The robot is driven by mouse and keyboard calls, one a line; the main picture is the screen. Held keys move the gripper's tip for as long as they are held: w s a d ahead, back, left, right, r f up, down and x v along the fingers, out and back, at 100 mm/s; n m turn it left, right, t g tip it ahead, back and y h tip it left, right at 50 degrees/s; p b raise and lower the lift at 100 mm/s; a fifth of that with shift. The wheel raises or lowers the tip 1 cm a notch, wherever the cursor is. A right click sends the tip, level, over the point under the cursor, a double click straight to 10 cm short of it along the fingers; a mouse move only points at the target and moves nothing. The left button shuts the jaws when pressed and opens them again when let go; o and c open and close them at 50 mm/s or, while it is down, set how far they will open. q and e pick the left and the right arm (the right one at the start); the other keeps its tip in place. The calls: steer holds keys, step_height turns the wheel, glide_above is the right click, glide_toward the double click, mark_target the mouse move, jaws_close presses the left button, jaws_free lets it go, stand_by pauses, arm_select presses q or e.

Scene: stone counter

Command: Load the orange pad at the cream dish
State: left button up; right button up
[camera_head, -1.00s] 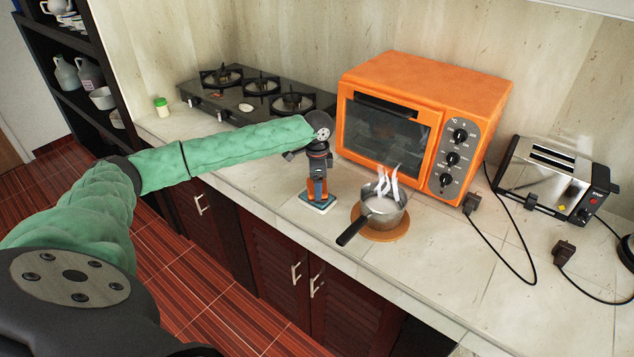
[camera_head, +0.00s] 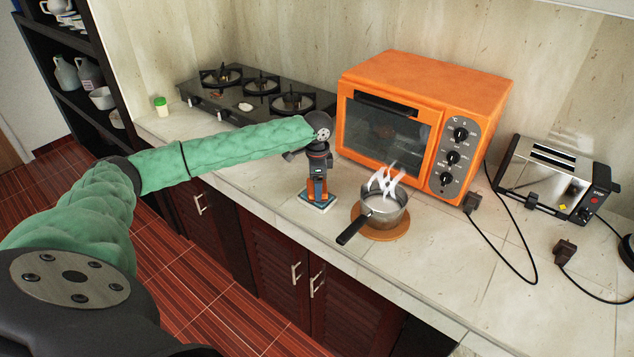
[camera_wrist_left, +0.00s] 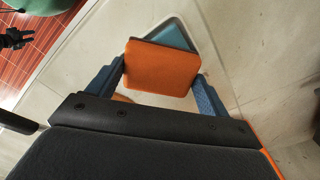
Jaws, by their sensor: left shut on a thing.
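The orange pad (camera_wrist_left: 161,68) is held between the blue fingers of my left gripper (camera_wrist_left: 158,84), which is shut on it. In the head view the left gripper (camera_head: 318,190) points down at the dish, with a strip of the pad showing between its fingers. The cream dish (camera_head: 305,204) lies on the counter directly below, its pale rim around a teal inside. In the wrist view the teal inside of the dish (camera_wrist_left: 176,34) shows past the pad, which hides the rest. I cannot tell whether the pad touches the dish.
A steaming pot (camera_head: 384,212) stands on a round wooden board (camera_head: 398,231) just right of the dish, handle toward the front. An orange oven (camera_head: 425,75) stands behind. A toaster (camera_head: 545,185) is at right, a gas hob (camera_head: 230,107) at left. The counter's front edge is close.

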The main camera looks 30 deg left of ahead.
arm_select(q)
steer(key=shift+f, duration=0.5)
stand_by(0.6)
arm_select(e)
steer(key=shift+s, duration=0.15)
arm_select(q)
steer(key=shift+f+p, duration=0.1)
steer(key=shift+p, duration=0.55)
arm_select(e)
steer(key=shift+r, duration=0.6)
stand_by(1.8)
arm_select(q)
steer(key=shift+r+p, duration=0.6)
steer(key=shift+p, duration=0.05)
steer(key=shift+r+p, duration=0.7)
steer(key=shift+r, duration=0.05)
steer(key=shift+r+p, duration=1.1)
steer(key=shift+p, duration=0.05)
steer(key=shift+r+p, duration=1.1)
arm_select(e)
steer(key=s+d+f, duration=0.2)
steer(key=s+f, duration=0.4)
steer(key=s+d+f, duration=0.3)
steer(key=s+f, duration=0.3)
steer(key=shift+s+d, duration=0.2)
steer(key=shift+d, duration=0.05)
